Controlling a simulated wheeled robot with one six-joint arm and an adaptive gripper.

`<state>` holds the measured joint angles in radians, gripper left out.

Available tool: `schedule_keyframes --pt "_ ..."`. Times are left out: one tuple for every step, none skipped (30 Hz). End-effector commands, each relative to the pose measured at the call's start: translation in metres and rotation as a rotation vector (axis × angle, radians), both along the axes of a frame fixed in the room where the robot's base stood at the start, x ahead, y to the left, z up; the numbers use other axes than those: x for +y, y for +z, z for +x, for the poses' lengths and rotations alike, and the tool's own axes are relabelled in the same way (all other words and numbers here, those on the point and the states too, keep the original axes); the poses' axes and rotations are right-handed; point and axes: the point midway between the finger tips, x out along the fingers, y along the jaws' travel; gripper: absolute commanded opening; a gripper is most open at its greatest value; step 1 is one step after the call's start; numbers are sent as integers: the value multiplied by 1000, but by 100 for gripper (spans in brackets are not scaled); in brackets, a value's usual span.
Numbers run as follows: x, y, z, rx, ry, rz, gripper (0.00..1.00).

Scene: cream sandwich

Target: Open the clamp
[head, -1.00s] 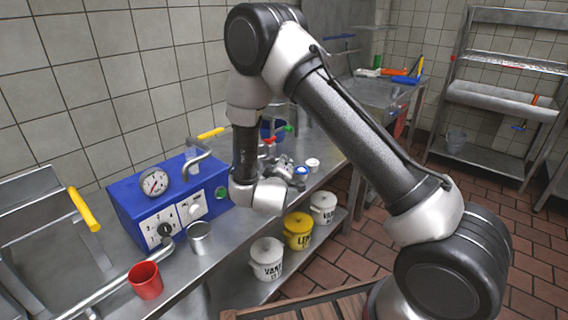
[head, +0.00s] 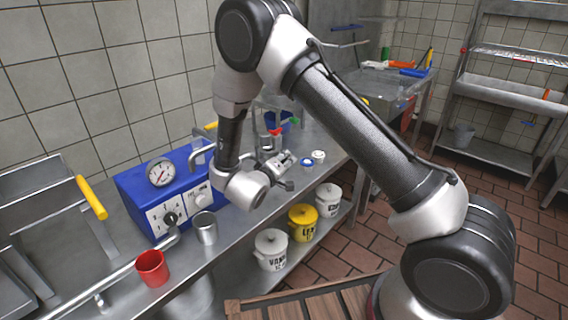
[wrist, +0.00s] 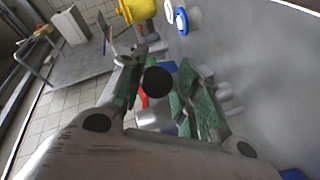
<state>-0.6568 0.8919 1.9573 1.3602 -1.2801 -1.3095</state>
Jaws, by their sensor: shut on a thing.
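My gripper (head: 282,161) is over the steel counter (head: 262,221), behind my wrist in the head view. In the wrist view its two green-padded fingers (wrist: 158,98) stand either side of a round black knob (wrist: 158,81). The gripper is shut on this knob, which looks like the end of a handle. The knob's shaft and the rest of the clamp are hidden or cannot be made out. Red and silver parts show blurred beyond the fingers in the wrist view.
A blue machine (head: 133,191) with a gauge stands left of my wrist. A steel cup (head: 206,229) and a red cup (head: 152,268) are nearer. Two small lids (head: 318,156) lie right of my gripper. Yellow (head: 302,224) and white pots stand on the lower shelf.

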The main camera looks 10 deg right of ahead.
Motion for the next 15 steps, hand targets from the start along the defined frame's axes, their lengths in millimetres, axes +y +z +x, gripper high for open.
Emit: schedule_keyframes --pt "-2 4 1 -11 -6 -1 0" --pt "-2 4 1 -12 -7 -2 38" --pt "-2 4 1 -12 -6 -3 46" --pt "-2 4 1 -11 -5 -2 49" --pt "-2 4 1 -11 -5 -3 49" --pt "-1 3 1 -10 -4 -3 49" --pt "-1 3 0 -9 -4 -3 49" --pt "-1 3 0 -8 -3 -3 49" --pt "-1 3 0 -8 -3 -3 49" --pt "-1 2 0 -7 -2 -3 49" --pt "-1 2 0 -7 -2 -3 49" --pt "-1 2 0 -6 -2 -2 49" --pt "0 2 0 -5 -2 -3 49" --pt "1 2 -1 -5 -2 -3 49" --pt "2 3 -4 -5 -1 -2 49"
